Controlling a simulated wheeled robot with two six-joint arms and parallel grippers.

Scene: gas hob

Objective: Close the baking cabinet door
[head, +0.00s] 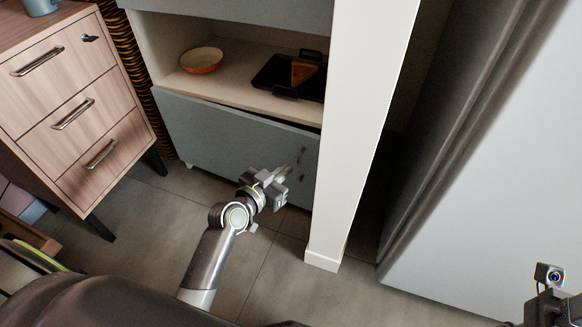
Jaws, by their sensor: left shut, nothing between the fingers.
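The baking cabinet (305,118) stands at the top centre, with an open shelf above a grey-blue lower door (215,130). A narrow dark gap shows along the door's top edge towards the right, so the door looks slightly ajar. A small handle (301,155) is near its right side. My left gripper (275,179) is shut and empty in front of the door's lower right part. I cannot tell whether it touches the door. The door's right edge is hidden behind a white panel. My right gripper's fingers are not in view.
On the shelf are an orange bowl (202,60) and a black tray (275,75) with a wedge-shaped item. A wooden drawer unit (70,95) stands left. A white upright panel (360,120) and a large grey appliance (490,190) stand right. Tiled floor lies clear before the cabinet.

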